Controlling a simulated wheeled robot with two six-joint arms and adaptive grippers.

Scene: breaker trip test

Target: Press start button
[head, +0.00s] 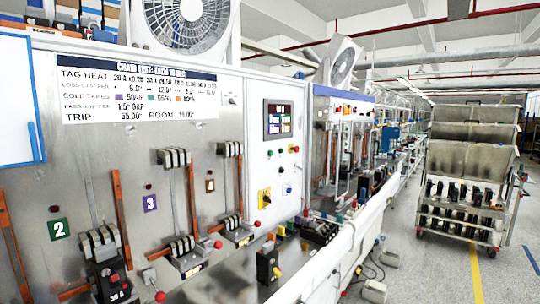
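A white control panel (258,113) stands right of the test bench's middle, with a dark display (278,119) near its top. Below the display is a row of small round buttons, among them a red one (293,149); their labels are too small to read, so I cannot tell which is the start button. A yellow switch plate (264,198) sits lower on the panel. Neither of my grippers is in view.
A black and yellow device (268,264) stands on the bench ledge. A wheeled rack (465,205) stands at right; the aisle floor (430,265) before it is mostly clear.

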